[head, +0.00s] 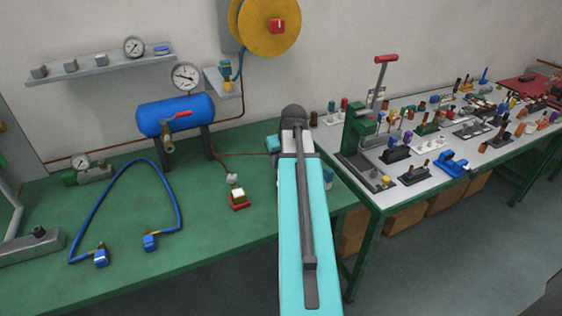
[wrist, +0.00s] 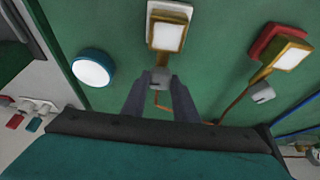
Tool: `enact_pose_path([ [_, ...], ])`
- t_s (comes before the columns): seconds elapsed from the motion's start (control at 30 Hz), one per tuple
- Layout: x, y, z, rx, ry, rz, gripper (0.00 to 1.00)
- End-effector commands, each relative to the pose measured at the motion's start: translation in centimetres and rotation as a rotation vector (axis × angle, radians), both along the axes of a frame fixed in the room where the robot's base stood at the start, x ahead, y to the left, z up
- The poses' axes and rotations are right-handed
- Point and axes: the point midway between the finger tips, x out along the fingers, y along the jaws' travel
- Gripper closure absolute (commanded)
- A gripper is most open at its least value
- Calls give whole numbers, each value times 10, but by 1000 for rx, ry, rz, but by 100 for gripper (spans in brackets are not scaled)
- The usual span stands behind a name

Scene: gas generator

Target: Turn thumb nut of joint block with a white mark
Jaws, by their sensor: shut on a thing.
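In the wrist view, a brass-coloured joint block (wrist: 167,37) with a pale top stands on a white base plate (wrist: 170,9). A small grey thumb nut (wrist: 158,75) lies just below this block in the picture. My gripper (wrist: 160,92) is shut on the nut, with a dark finger on each side. A second joint block (wrist: 286,57) stands on a red base, with its own grey thumb nut (wrist: 263,95) apart from my gripper. In the head view this red-based block (head: 238,196) shows left of my arm, which hides my fingertips and the white-based block.
A blue round piece with a white top (wrist: 92,68) stands left of my gripper in the wrist view. A blue tank (head: 176,115) and blue hose (head: 176,190) are on the green bench (head: 215,245). A crowded second table (head: 400,192) stands at right.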

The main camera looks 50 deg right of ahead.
Motion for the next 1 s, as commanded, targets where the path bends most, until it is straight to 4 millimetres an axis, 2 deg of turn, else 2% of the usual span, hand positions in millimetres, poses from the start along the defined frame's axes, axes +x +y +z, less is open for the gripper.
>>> enact_pose_path([
  [0.03,-1,-1,0,0,1,-4,68],
  [0.1,-1,-1,0,0,1,-2,57],
  [0.13,-1,-1,0,0,1,-2,55],
  [0.63,-2,1,5,0,0,0,55],
  [1.0,-13,5,34,-2,-1,0,55],
])
